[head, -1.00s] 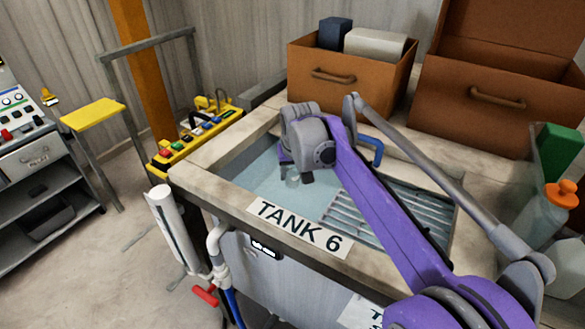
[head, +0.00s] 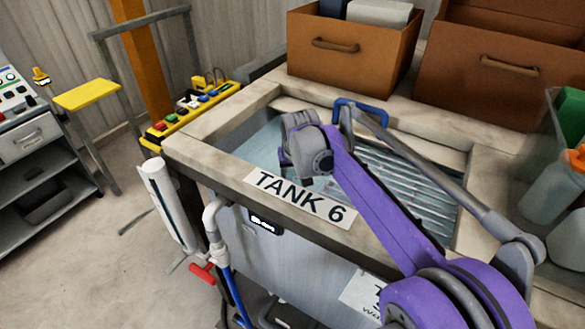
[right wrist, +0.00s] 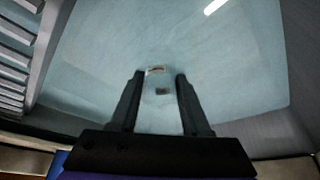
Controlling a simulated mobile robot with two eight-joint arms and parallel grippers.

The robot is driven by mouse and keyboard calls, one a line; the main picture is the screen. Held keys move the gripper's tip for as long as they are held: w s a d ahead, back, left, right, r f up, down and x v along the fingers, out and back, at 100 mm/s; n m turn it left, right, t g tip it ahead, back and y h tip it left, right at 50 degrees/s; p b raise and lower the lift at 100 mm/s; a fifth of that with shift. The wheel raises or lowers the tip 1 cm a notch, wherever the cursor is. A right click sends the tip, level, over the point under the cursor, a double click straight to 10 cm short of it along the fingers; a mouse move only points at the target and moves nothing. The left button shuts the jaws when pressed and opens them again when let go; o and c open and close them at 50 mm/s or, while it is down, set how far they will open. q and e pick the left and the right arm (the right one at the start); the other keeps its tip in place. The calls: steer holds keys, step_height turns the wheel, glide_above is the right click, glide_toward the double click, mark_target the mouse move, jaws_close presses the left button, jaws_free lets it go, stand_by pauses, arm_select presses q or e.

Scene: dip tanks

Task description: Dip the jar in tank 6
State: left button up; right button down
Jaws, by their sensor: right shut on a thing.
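Tank 6 (head: 215,163) is an open basin of pale blue liquid with a "TANK 6" label (head: 300,199) on its front rim. My right gripper (head: 300,170) is low inside the tank, its lower part hidden by the front rim and wrist. In the right wrist view its two dark fingers (right wrist: 160,84) are shut around a see-through jar (right wrist: 157,72), which shows mainly as small marks between the fingertips. The jar is hidden in the head view. How deep it sits in the liquid is hard to tell. My left gripper is out of view.
A ribbed draining grid (head: 425,200) fills the tank's right side, with a blue handle (head: 362,108) at the back edge. Brown boxes (head: 350,60) stand behind. Bottles (head: 555,190) are at the right. A yellow control strip (head: 190,115) lies left of the tank.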

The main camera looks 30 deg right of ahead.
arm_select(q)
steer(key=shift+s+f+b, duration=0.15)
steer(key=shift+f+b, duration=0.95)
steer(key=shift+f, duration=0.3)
arm_select(e)
steer(key=shift+f, duration=2.4)
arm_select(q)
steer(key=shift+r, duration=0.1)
arm_select(e)
steer(key=shift+r, duration=0.1)
steer(key=shift+r+p, duration=3.3)
steer(key=shift+r, duration=1)
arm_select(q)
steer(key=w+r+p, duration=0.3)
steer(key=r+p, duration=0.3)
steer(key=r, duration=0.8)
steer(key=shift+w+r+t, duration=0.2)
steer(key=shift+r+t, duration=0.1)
arm_select(e)
step_height(320, 180, up, 10)
steer(key=shift+f, duration=0.1)
